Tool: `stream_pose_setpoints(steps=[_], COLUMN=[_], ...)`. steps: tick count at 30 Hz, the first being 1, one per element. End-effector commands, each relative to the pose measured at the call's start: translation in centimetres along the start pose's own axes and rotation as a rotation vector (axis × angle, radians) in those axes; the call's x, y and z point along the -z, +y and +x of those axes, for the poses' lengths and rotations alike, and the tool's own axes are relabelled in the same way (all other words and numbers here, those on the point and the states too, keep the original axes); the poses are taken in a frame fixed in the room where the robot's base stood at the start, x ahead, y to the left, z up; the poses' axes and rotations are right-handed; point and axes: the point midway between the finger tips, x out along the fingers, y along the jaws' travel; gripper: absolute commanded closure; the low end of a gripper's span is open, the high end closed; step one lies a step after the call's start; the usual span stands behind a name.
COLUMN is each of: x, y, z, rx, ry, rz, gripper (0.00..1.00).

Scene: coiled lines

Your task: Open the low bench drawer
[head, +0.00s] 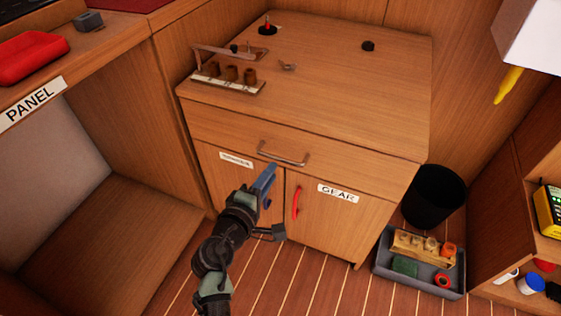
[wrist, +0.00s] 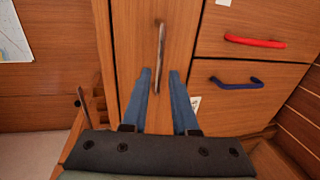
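The low bench (head: 340,80) has one wide wooden drawer (head: 220,125) under its top, and the drawer looks shut. Its silver bar handle (head: 283,158) is in the middle of the front. In the wrist view the handle (wrist: 155,58) runs upright, turned by the camera's roll. My gripper (head: 270,170) is just in front of the bench, below and near the handle. In the wrist view my gripper (wrist: 161,71) is open, its two blue fingers apart. The handle's near end appears between the fingertips; contact cannot be told. Nothing is held.
Below the drawer are two doors, with a red handle (head: 296,202) and a blue handle (wrist: 237,84). A GEAR label (head: 338,193) marks the right door. A black bin (head: 434,197) and grey tray (head: 382,271) stand right. A rack (head: 228,84) sits on top.

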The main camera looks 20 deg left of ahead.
Motion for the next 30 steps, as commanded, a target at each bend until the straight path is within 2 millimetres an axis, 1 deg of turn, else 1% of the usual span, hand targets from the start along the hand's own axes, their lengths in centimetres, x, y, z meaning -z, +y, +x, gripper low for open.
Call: stream_pose_setpoints(steps=[1, 3, 9, 12, 15, 24, 28, 29, 30], x=[0.0, 0.0, 0.0, 0.0, -0.1, 0.0, 0.0, 0.0, 0.0], y=[-0.2, -0.2, -0.2, -0.1, -0.1, 0.0, 0.0, 0.0, 0.0], z=[1.3, 2.7, 5.8, 6.7, 7.1, 7.2, 7.2, 7.2, 7.2], rx=[-0.002, -0.002, -0.001, -0.001, 0.0, 0.0, 0.0, 0.0, 0.0], ry=[-0.003, -0.002, -0.001, -0.001, -0.001, 0.0, 0.0, 0.0, 0.0], rz=[0.001, 0.002, 0.001, 0.001, 0.002, 0.002, 0.002, 0.002, 0.002], gripper=[0.73, 0.73, 0.73, 0.73, 0.73, 0.73, 0.96, 1.0, 1.0])
